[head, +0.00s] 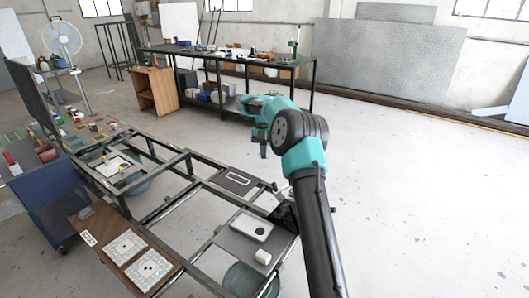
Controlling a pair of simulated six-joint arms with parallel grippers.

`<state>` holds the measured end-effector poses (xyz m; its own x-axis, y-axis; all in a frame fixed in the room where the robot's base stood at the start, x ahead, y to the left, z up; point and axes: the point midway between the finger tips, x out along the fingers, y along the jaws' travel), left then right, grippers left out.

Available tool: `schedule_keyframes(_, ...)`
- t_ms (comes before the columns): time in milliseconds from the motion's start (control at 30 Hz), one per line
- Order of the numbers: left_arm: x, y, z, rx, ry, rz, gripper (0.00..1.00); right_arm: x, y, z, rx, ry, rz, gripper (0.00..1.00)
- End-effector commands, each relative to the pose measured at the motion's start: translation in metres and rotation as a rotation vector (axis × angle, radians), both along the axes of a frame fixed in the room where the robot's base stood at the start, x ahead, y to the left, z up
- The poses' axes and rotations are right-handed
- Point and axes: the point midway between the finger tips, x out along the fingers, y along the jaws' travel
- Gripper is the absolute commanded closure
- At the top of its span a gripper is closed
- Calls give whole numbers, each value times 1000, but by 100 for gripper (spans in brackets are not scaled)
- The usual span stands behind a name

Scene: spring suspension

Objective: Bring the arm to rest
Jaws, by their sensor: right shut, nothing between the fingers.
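My right arm (317,225) is teal and black and rises from the bottom of the head view, bending over toward the left at its top. Its gripper (263,152) hangs small and dark at the far end, above the pale floor beyond the metal frame. It is shut and holds nothing. My left arm and gripper are not in view.
A dark metal frame (166,205) carries a grey plate with a white part (251,226) and a short white cylinder (263,257). A brown board (93,223) holds two patterned plates. A long workbench (225,57) stands behind. The floor at right is clear.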

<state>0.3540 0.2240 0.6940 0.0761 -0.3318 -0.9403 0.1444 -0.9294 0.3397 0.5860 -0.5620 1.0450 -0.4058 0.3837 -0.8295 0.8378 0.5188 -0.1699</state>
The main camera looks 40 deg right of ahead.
Motion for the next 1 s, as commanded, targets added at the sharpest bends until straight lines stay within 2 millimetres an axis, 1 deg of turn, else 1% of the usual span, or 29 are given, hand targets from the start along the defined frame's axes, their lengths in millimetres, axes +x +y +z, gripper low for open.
schedule_keyframes(200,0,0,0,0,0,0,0,5,-1,5,-1,-1,0,100)
schedule_keyframes(633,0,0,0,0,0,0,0,5,-1,6,-1,-1,0,100)
schedule_keyframes(733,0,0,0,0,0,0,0,6,0,2,-11,4,-7,100)
schedule_keyframes(867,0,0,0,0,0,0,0,12,7,-16,-69,21,-52,100)
schedule_keyframes(967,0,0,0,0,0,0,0,19,16,-42,-156,39,-120,100)
schedule_keyframes(1000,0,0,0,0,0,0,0,22,20,-54,-200,45,-155,100)
